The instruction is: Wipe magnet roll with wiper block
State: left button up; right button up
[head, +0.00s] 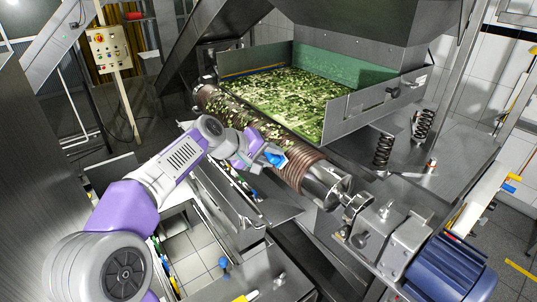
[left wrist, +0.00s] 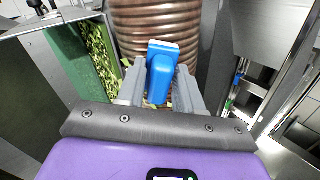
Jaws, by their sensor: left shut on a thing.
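The magnet roll (head: 306,168) is a brown ribbed cylinder running diagonally below the tray's edge in the head view, with green leafy bits on its far part. Its brown ribs also fill the top middle of the left wrist view (left wrist: 150,22). The wiper block (head: 276,158) is blue and sits between the fingers of my left gripper (head: 266,153). In the left wrist view the wiper block (left wrist: 160,68) is held by both fingers, with its far end over the roll. I cannot tell whether it touches the roll. My right gripper is not in view.
A tray (head: 350,112) of green leafy material lies behind the roll under a metal hopper (head: 350,20). A blue motor (head: 450,268) and bearing mount stand at the roll's near right end. Springs (head: 383,149) stand right of the tray. A metal chute (head: 262,206) lies below the roll.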

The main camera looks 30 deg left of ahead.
pick_arm(q)
jog(key=shift+v, duration=2.65)
jog(key=shift+a+r, duration=0.1)
jog(key=shift+a, duration=0.05)
jog(key=shift+p+v, duration=0.55)
jog(key=shift+v, duration=0.85)
